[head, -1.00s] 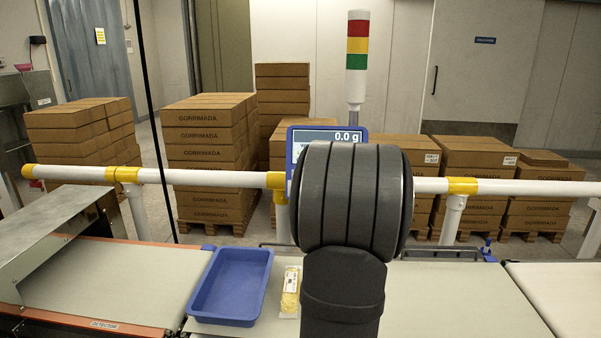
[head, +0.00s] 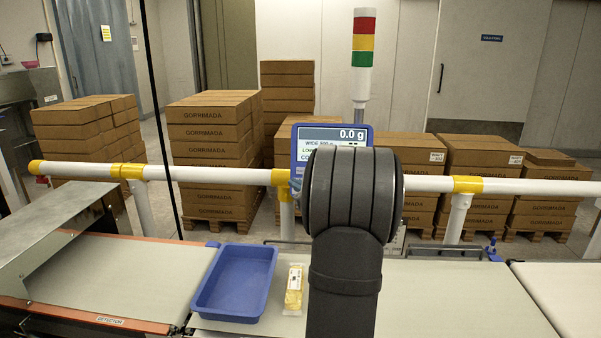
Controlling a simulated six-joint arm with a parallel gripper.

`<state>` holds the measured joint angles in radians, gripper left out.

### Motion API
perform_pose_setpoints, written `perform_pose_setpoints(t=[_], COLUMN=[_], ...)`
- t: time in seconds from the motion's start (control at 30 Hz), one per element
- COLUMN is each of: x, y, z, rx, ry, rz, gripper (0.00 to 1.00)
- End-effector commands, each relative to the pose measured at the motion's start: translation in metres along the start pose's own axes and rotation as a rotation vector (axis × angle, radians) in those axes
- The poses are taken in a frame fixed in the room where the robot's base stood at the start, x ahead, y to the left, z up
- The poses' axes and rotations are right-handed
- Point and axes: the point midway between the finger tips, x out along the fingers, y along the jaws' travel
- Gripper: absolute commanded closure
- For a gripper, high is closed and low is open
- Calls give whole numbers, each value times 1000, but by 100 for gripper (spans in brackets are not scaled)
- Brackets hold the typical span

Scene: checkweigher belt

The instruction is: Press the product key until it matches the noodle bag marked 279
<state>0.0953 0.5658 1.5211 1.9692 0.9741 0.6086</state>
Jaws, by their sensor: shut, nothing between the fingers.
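The checkweigher display (head: 334,136) is a blue-framed screen behind the belt. It reads 0.0 g on top, with a few smaller lines below, the first seeming to start with WIDE. My dark arm covers its lower right part, and I cannot see the product key. A small clear bag with yellow contents and a pale label (head: 293,289), probably the noodle bag, lies on the belt beside the blue tray. Its number is too small to read. My gripper is hidden behind my own arm, which stands in front of the display.
An empty blue tray (head: 236,284) sits on the belt (head: 440,295) left of the bag. A white rail with yellow joints (head: 467,184) runs behind the belt. A signal tower (head: 362,60) stands behind the display. A metal hood (head: 50,235) covers the left conveyor. Stacked cartons (head: 210,150) stand behind.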

Motion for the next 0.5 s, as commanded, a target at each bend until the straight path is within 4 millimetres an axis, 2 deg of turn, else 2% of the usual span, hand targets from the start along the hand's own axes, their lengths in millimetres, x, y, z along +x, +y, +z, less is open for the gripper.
perform_pose_setpoints(t=[0.2,0.5], x=[2,2], y=[-15,-17], z=[10,10], rx=[26,29], ry=[-64,-70], rz=[-72,-81], gripper=[100,100])
